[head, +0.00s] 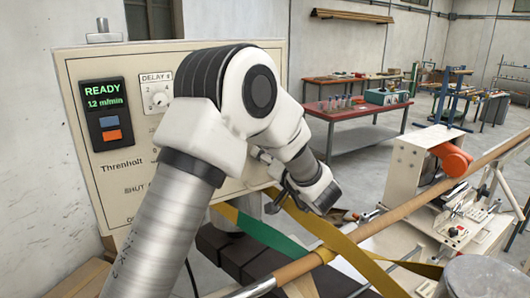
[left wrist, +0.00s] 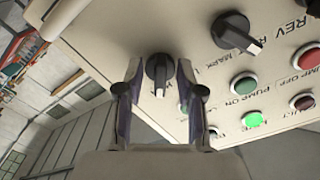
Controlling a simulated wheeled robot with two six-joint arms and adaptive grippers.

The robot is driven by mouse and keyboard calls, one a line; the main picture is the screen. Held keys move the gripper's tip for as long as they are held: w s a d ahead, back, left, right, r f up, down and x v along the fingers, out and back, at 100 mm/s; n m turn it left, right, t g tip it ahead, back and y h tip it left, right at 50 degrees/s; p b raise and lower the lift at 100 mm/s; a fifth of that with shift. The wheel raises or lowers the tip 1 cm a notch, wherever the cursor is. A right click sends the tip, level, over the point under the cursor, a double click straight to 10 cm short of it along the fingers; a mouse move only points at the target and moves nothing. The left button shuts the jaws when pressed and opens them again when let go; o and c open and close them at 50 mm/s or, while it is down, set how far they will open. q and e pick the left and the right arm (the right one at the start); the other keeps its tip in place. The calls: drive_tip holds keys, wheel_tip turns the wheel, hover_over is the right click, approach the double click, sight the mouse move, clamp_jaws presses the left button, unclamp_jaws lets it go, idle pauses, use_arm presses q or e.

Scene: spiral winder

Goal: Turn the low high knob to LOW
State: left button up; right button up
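A black knob (left wrist: 158,70) with a pale pointer line stands on the cream control panel (left wrist: 110,40) in the left wrist view. Its label is not readable, so I cannot tell whether it is the low high knob. My left gripper (left wrist: 156,82) is open, with one finger on each side of this knob. I cannot tell whether the fingers touch it. In the head view the left gripper (head: 268,178) is at the panel's right part (head: 88,160), and my arm hides the knob. My right gripper is not in view.
Another black knob (left wrist: 236,32) marked REV sits close by on the panel, with several push buttons beyond, including a lit green one (left wrist: 252,120). A display (head: 103,97) reads READY, 12 m/min. A brown tube (head: 400,212) and a yellow-green strip (head: 265,232) run below the arm.

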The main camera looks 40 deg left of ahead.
use_arm(q)
drive_tip(key=shift+d+r, duration=0.15)
drive_tip(key=shift+d, duration=0.25)
drive_tip(key=shift+c, duration=0.7)
drive_tip(key=shift+d+r, duration=0.1)
drive_tip(key=shift+d, duration=0.2)
clamp_jaws()
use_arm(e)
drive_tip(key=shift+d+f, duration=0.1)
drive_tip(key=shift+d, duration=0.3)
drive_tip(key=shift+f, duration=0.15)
use_arm(q)
drive_tip(key=n+b, duration=1.4)
drive_tip(key=shift+s, duration=0.15)
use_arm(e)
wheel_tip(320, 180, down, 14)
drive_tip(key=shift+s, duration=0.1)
